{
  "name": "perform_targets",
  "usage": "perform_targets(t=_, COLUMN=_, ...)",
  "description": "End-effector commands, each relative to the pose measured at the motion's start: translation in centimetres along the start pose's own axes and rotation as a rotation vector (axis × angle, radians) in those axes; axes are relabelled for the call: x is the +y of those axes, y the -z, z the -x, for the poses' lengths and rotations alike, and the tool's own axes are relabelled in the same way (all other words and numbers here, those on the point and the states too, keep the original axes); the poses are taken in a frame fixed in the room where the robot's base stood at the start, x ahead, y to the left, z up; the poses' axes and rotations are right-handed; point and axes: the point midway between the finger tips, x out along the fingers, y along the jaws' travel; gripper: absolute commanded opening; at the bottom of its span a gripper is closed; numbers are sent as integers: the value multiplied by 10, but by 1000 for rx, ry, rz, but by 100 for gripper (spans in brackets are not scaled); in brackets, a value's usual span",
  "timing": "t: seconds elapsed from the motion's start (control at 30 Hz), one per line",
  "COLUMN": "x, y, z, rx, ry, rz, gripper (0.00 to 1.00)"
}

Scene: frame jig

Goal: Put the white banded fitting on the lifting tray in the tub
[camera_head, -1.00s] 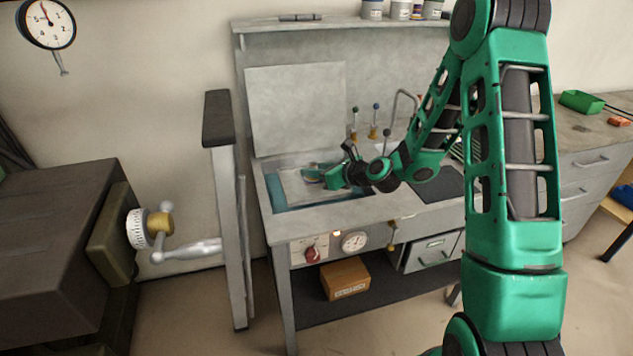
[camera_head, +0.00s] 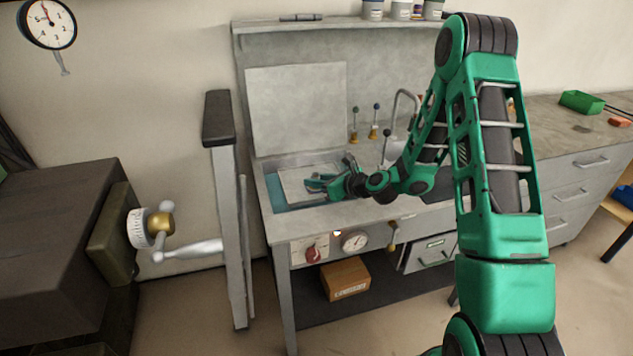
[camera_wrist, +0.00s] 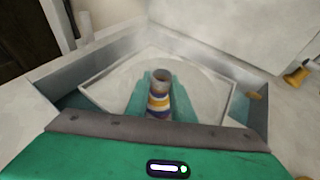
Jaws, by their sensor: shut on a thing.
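My gripper (camera_wrist: 159,97) is shut on the white banded fitting (camera_wrist: 159,102), which has yellow and dark blue bands and an open, brownish upper end. The green fingers lie on both sides of it. The lifting tray (camera_wrist: 100,90), a pale plate, lies below the fitting inside the tub (camera_wrist: 60,75). I cannot tell whether the fitting touches the tray. In the head view my gripper (camera_head: 312,184) is over the tub (camera_head: 275,190), and the fitting cannot be made out there.
A pale panel (camera_head: 297,108) stands upright behind the tub. Levers (camera_head: 354,130) and a tap (camera_head: 405,95) are at the back right of it. A red knob (camera_head: 313,254) and a dial (camera_head: 354,241) are on the bench front. A grey post (camera_head: 228,220) stands at the left.

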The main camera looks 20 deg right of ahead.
Motion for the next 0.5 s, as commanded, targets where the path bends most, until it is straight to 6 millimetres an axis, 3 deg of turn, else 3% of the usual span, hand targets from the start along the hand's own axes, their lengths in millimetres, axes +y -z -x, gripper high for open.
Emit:
perform_targets(t=0.03, x=0, y=1, z=0, rx=0, ry=0, rz=-1, gripper=24)
perform_targets(t=0.1, x=0, y=1, z=0, rx=0, ry=0, rz=-1, gripper=40)
perform_targets(t=0.5, x=-1, y=-1, z=4, rx=0, ry=2, rz=-1, gripper=40)
